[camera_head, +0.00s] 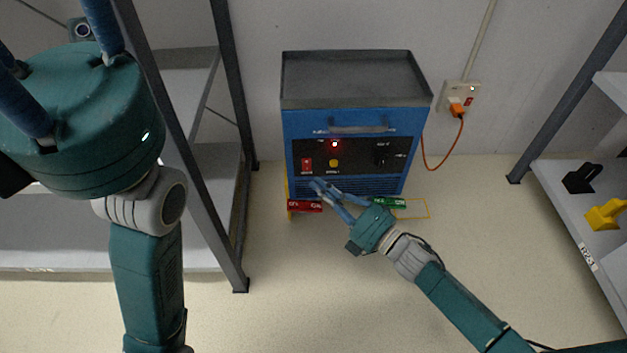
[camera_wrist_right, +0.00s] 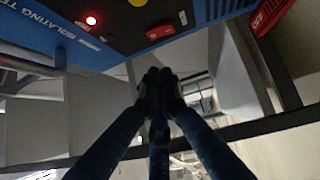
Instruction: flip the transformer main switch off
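The blue transformer (camera_head: 297,128) stands against the wall in the head view. Its black front panel has a red main switch (camera_head: 307,164) at lower left, which also shows in the right wrist view (camera_wrist_right: 165,29). I cannot tell the switch's position. A red lamp (camera_head: 335,144) above it is lit. My right gripper (camera_head: 318,185) is in front of the transformer, its fingertips below and slightly right of the switch. Its fingers meet in the right wrist view, empty and apart from the switch. My left gripper (camera_head: 40,60) is raised at upper left, its fingers spread, with tips out of frame.
A yellow button (camera_head: 334,163) and black knob (camera_head: 381,155) share the panel. Red (camera_head: 305,206) and green (camera_head: 390,203) labels are low in front. Grey shelving (camera_head: 232,225) stands left, another shelf (camera_head: 570,215) right. An orange plug (camera_head: 456,109) is in the wall socket.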

